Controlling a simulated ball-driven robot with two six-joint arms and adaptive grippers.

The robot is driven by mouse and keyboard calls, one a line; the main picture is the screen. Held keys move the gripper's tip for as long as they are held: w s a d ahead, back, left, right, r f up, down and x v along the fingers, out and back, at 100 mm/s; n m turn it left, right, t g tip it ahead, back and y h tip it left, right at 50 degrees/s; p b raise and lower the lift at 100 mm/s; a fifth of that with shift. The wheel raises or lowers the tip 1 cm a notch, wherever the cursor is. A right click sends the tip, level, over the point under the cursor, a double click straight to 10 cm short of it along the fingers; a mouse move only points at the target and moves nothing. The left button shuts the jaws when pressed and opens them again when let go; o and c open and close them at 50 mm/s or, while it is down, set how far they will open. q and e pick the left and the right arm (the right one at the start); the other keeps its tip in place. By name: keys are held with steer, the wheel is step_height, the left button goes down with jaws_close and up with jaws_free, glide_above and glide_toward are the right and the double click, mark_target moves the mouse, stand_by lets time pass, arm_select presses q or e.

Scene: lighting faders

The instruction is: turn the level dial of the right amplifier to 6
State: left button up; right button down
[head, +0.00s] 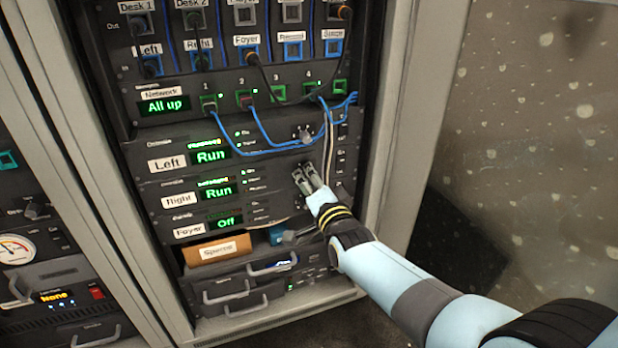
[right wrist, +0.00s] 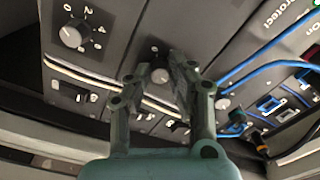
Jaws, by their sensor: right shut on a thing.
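The right amplifier, labelled "Right" (head: 178,199), has a green display (head: 217,192) reading "Run". In the head view my right gripper (head: 304,171) is at the right part of this panel and covers its level dial. My left gripper is not in view.
The left amplifier (head: 167,163) above reads "Run"; its dial (head: 305,137) is close to my gripper. Blue cables (head: 265,140) and a pale cable (head: 329,150) hang nearby. The foyer amplifier (head: 188,231) below reads "Off". Its dial (right wrist: 72,35) shows in the wrist view.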

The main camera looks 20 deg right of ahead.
steer(key=shift+s+f+m, duration=0.1)
steer(key=shift+f+m, duration=0.05)
steer(key=shift+m, duration=1.05)
steer(key=c, duration=1.2)
jaws_free()
steer(key=s, duration=1.2)
steer(key=shift+d, duration=0.2)
